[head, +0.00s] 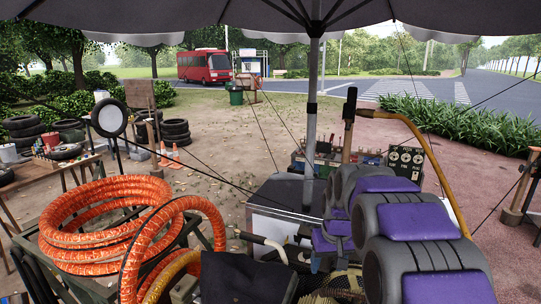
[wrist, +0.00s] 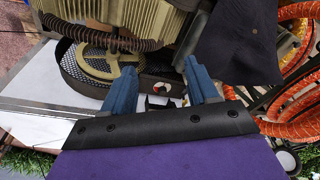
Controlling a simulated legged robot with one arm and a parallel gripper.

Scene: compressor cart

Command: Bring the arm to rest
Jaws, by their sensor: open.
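My gripper (wrist: 163,88) shows in the wrist view with its two blue fingers apart and nothing between them. In the head view my purple and grey arm links fill the lower right, folded close to the camera. My gripper cannot be made out there.
Orange hose coils (head: 95,209) lie at left, beside a dark cloth (head: 248,279). An umbrella pole (head: 312,110) rises mid-view, behind a white-sided box (head: 280,205). A bent yellow pipe (head: 425,150) stands close to my arm at right. Stacked tires (head: 176,131) and open dirt lie beyond.

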